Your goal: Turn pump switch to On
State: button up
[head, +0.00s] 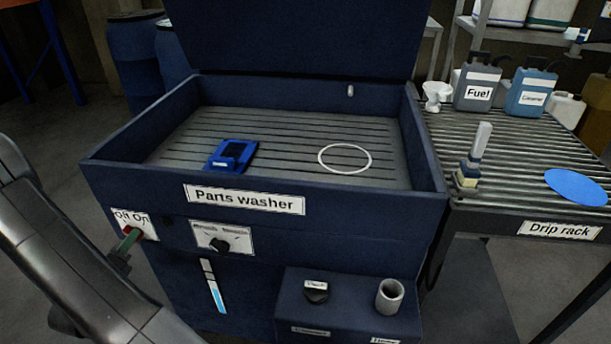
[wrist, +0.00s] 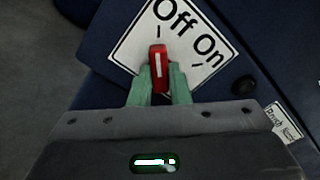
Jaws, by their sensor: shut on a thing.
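The pump switch (wrist: 158,54) is a small red handle with a white line, on a white Off/On plate (wrist: 140,42) at the front left of the parts washer. In the wrist view its line points up the picture, towards the tick by Off. The other tick, by On, lies to its right. My gripper (wrist: 159,82) has green fingers on both sides of the red handle and is shut on it. In the head view, my gripper (head: 128,243) reaches the plate (head: 124,218) from below left, and the handle is mostly hidden.
The parts washer (head: 400,225) has a second knob (head: 219,245) right of the switch. A blue part (head: 232,154) and a white ring (head: 345,158) are in its basin. A lower box (head: 345,312) juts out in front. The drip rack (head: 500,140) stands at right.

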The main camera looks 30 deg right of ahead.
jog(key=shift+s+d+m+b, duration=0.1)
jog(key=shift+m+b, duration=4.4)
jog(key=shift+b, duration=1.05)
jog(key=shift+s+d+m+b, duration=0.1)
jog(key=shift+m+b, duration=4.4)
jog(key=shift+b, duration=1)
jog(key=o, duration=1.5)
jog(key=shift+a, duration=0.1)
jog(key=v, duration=0.7)
